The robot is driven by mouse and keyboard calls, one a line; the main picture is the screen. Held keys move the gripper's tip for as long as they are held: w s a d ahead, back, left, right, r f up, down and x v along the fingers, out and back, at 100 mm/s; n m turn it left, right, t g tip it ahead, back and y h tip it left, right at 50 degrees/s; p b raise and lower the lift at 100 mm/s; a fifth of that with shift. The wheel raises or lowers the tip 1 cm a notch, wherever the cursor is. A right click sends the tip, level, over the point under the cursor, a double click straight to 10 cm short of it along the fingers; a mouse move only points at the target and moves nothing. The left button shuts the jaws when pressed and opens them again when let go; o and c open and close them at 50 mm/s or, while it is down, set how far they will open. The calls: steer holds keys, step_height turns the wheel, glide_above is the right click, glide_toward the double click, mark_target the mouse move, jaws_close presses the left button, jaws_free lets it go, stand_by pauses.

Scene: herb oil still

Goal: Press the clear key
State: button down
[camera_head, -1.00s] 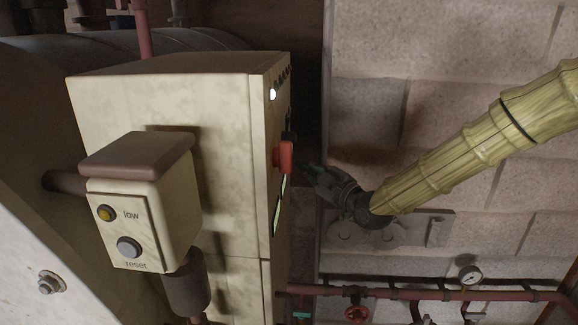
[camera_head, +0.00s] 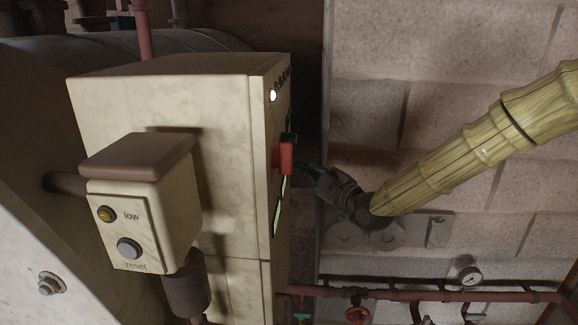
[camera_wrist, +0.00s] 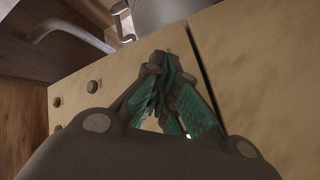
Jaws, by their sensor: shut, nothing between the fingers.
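No key marked clear can be made out in either view. A tall cream cabinet (camera_head: 215,95) shows its control face edge-on in the head view, with a red handle (camera_head: 286,157), a lit white lamp (camera_head: 273,96) and a greenish display strip (camera_head: 277,212). My gripper (camera_head: 306,172) is just right of that face, near the handle's height, its fingers pointing toward the face. In the wrist view my gripper (camera_wrist: 160,62) is shut and empty in front of a cream panel (camera_wrist: 240,75). Whether the tips touch it, I cannot tell.
A small cream box (camera_head: 150,205) with a yellow lamp labelled low and a grey reset button (camera_head: 129,248) stands in front of the cabinet. Red piping (camera_head: 430,294) with a gauge (camera_head: 469,275) runs along the block wall.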

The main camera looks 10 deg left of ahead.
steer(key=shift+a+b, duration=0.25)
steer(key=shift+b, duration=0.05)
steer(key=shift+a, duration=0.25)
steer(key=shift+a+b, duration=0.35)
steer(key=shift+b, duration=0.15)
stand_by(0.9)
steer(key=shift+d, duration=0.25)
steer(key=shift+d+b, duration=0.3)
steer(key=shift+d, duration=0.3)
steer(key=shift+d+b, duration=0.45)
steer(key=shift+d, duration=2.05)
